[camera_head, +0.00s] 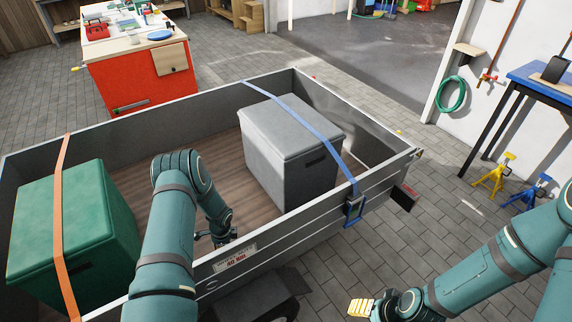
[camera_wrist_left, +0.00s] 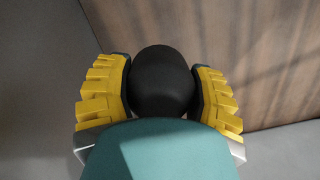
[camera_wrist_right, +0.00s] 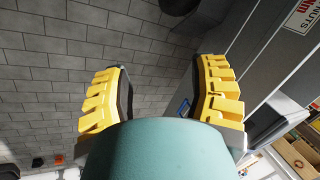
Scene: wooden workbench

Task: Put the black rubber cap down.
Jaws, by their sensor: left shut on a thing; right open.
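The black rubber cap (camera_wrist_left: 162,80) is a rounded dark piece between the yellow-padded fingers of my left gripper (camera_wrist_left: 162,88). The gripper is shut on it, above the wooden floor of the trailer (camera_head: 285,78). In the head view my left gripper (camera_head: 222,238) is low inside the trailer near its front wall, and the cap cannot be made out there. My right gripper (camera_wrist_right: 162,95) is open and empty, outside the trailer over the paved floor; in the head view it shows at the bottom (camera_head: 362,307).
A grey box (camera_head: 275,150) with a blue strap and a green box (camera_head: 75,235) with an orange strap stand in the trailer. Bare wooden floor (camera_head: 215,155) lies between them. The trailer's side walls rise around. A red workbench (camera_head: 125,80) stands behind.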

